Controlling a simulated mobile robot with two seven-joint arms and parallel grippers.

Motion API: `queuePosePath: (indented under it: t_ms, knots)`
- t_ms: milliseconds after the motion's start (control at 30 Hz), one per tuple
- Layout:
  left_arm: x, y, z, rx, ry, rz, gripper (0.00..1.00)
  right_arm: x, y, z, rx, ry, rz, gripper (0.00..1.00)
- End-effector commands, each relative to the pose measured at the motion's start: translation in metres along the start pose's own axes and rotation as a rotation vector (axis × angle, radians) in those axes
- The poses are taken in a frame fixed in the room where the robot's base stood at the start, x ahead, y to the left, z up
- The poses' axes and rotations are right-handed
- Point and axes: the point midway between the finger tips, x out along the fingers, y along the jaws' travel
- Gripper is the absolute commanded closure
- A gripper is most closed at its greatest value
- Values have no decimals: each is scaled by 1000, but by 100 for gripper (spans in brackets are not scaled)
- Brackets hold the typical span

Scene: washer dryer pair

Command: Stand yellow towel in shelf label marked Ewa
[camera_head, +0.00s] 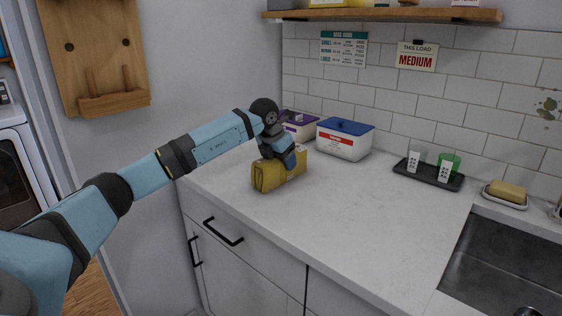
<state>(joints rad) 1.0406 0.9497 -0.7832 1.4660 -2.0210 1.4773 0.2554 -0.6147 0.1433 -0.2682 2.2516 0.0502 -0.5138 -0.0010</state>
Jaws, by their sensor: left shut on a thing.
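The yellow towel (268,179) is a folded, rolled bundle at the left end of the white countertop. My left gripper (287,160) comes down on it from above and is shut on it. The towel is at or just above the counter surface; I cannot tell whether it touches. The fingertips are partly hidden against the towel. A wooden shelf (400,14) runs along the top of the picture, with only the bottoms of its items showing. No label reading Ewa can be made out. My right gripper is not in view.
Behind the towel stand a purple-lidded tub (300,131) and a blue-lidded white box (344,141). A dark tray (428,176) with two cups, a soap dish (505,200) and a sink (505,265) are to the right. The counter's middle is clear. A wooden wall rack (97,45) hangs at left.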

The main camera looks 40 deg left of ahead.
Motion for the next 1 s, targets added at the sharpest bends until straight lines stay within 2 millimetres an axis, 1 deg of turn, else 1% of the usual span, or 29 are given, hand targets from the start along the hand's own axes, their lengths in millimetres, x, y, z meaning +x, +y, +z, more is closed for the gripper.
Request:
queuePosePath:
  t_ms: [67, 267, 300, 400, 667, 767, 867, 1000]
  knots:
    - [-1, 0, 1, 0, -1, 0, 69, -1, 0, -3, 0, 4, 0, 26]
    - [1, 0, -1, 0, 0, 0, 69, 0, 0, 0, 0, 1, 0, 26]
    - [2, 0, -1, 0, 1, 1, 32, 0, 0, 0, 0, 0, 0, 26]
    - [2, 0, -1, 0, 1, 1, 11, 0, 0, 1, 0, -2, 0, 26]
    - [1, 0, 0, 0, 1, 1, 11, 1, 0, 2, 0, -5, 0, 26]
    - [-5, 0, 1, 0, 0, 1, 11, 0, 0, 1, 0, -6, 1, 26]
    - [-19, 1, 2, 0, -1, 2, 11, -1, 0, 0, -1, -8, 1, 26]
    - [-50, 1, 2, 1, -2, 2, 11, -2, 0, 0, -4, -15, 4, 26]
